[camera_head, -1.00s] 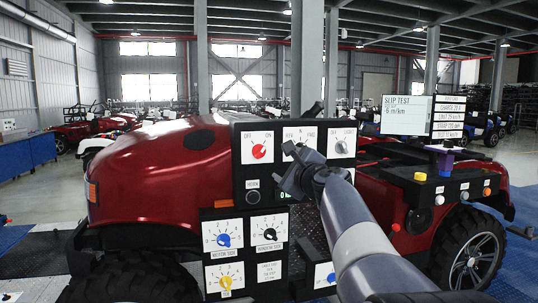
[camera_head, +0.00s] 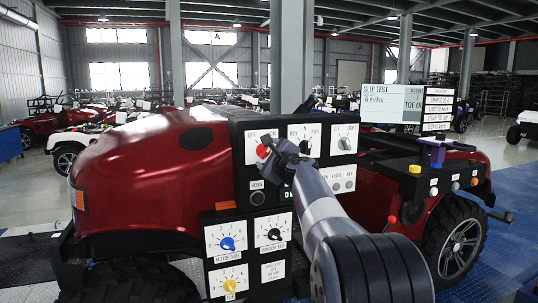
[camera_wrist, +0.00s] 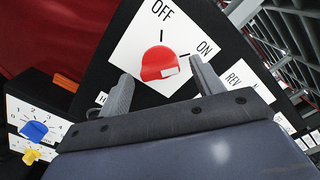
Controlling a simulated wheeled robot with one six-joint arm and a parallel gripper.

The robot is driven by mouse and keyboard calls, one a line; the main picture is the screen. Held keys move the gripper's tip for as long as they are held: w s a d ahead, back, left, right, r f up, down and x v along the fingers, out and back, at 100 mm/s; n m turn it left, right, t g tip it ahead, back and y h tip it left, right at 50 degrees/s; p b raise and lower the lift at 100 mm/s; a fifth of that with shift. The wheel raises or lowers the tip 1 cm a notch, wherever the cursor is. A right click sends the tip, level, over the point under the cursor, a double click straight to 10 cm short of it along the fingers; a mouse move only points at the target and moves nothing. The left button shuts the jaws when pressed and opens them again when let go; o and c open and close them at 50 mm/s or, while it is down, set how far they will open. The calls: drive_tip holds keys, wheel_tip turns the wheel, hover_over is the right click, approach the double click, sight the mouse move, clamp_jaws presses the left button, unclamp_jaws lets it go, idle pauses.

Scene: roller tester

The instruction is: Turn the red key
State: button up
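The red key (camera_wrist: 158,65) sits on a white plate (camera_wrist: 133,52) marked OFF and ON, on a black panel. In the wrist view it has a small white mark at its lower right. My gripper (camera_wrist: 161,70) is open, with one finger on each side of the key and visible space between fingers and key. I cannot tell how far the fingertips are from the plate. In the head view the red key (camera_head: 261,152) shows just left of my gripper (camera_head: 275,158), which partly covers the plate.
A REV/FWD switch (camera_head: 304,143) and a grey LIGHT knob (camera_head: 345,143) stand to the right. Below are a blue knob (camera_head: 227,243), a black knob (camera_head: 274,234) and a yellow knob (camera_head: 230,286). A red vehicle (camera_head: 140,170) lies behind, and a screen (camera_head: 392,104) stands at right.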

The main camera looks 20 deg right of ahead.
drive_tip(key=c, duration=0.9)
drive_tip(key=shift+f+n+b, duration=0.1)
drive_tip(key=shift+n+b, duration=0.25)
drive_tip(key=shift+n, duration=0.05)
drive_tip(key=shift+n+b, duration=0.7)
drive_tip(key=shift+n, duration=0.4)
drive_tip(key=n+b, duration=0.2)
drive_tip(key=n, duration=0.1)
drive_tip(key=shift+n, duration=0.3)
drive_tip(key=n+b, duration=0.2)
drive_tip(key=n, duration=0.2)
drive_tip(key=shift+b, duration=0.4)
drive_tip(key=shift+n+b, duration=0.75)
drive_tip(key=shift+n, duration=0.85)
